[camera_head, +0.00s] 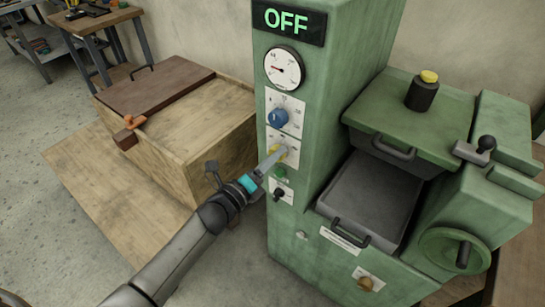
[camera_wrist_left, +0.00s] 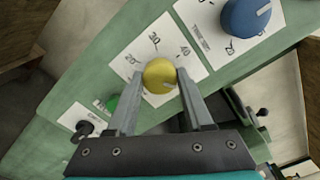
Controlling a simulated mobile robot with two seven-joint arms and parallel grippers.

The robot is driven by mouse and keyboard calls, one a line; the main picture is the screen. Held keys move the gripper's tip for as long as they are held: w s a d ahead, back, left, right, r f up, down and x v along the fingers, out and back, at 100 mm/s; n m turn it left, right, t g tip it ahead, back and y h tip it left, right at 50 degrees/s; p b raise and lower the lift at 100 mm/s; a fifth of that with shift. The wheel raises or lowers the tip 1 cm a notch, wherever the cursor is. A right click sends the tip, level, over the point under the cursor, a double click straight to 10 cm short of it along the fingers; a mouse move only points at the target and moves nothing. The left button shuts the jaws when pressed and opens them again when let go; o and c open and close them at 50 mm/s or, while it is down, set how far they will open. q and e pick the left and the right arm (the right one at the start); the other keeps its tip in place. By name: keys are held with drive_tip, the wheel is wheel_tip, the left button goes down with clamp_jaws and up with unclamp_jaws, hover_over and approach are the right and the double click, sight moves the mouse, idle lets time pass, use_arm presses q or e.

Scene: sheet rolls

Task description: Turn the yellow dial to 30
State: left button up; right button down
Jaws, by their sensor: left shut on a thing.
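The yellow dial (camera_wrist_left: 158,76) sits on a white scale plate (camera_wrist_left: 150,46) on the green machine's panel. The plate's numbers 30 and 40 are readable above the dial in the left wrist view. A small grey mark shows at the dial's lower right, but its exact reading is unclear. My left gripper (camera_wrist_left: 160,82) has a finger on each side of the dial and is shut on it. In the head view the dial (camera_head: 276,149) is partly hidden behind the fingers of my left gripper (camera_head: 281,153). My right gripper is in neither view.
A blue dial (camera_head: 278,117) sits just above, with a gauge (camera_head: 284,67) and a lit OFF display (camera_head: 289,20) higher up. A green button (camera_head: 280,173) and a black switch (camera_head: 279,194) are close below. A wooden crate (camera_head: 222,132) stands left of the machine.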

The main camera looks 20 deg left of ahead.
use_arm(q)
clamp_jaws()
drive_tip(key=shift+n, duration=0.3)
drive_tip(key=n+p, duration=0.5)
drive_tip(key=n, duration=1.8)
drive_tip(key=shift+p, duration=0.3)
